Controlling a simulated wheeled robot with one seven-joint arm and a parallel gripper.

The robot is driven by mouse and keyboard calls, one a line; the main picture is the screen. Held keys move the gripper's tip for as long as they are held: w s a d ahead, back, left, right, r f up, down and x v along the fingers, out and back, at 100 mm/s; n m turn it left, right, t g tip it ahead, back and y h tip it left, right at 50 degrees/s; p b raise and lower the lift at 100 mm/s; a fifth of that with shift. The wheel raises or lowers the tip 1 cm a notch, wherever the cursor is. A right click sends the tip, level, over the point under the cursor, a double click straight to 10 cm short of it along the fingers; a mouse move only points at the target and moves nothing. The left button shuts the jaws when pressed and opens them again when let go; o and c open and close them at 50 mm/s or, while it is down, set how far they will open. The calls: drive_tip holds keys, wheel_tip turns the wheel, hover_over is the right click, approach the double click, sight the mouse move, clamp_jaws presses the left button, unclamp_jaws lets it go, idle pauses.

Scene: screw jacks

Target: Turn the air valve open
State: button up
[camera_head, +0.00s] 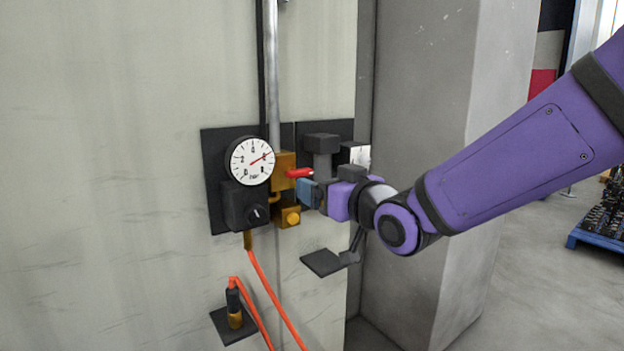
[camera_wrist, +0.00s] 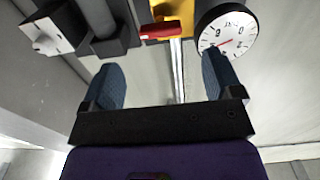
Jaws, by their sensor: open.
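The air valve is a brass block (camera_head: 283,168) on the metal pipe, with a red lever handle (camera_head: 299,173) that points right in the head view. In the wrist view the red handle (camera_wrist: 158,31) lies across the top, beside the yellow-brass body (camera_wrist: 178,12). My gripper (camera_head: 309,192) is close to the handle, slightly below it and to its right. In the wrist view its two blue fingers (camera_wrist: 160,84) are spread wide with nothing between them. The handle shows beyond the fingertips, apart from them. The far finger is partly hidden in the head view.
A round gauge (camera_head: 249,161) sits left of the valve above a black regulator (camera_head: 246,205). A dark cylinder with a block top (camera_head: 322,143) stands just right of the handle. Orange hose (camera_head: 268,292) hangs below. A concrete pillar (camera_head: 415,180) rises behind my wrist.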

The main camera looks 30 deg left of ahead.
drive_tip(key=shift+v, duration=1)
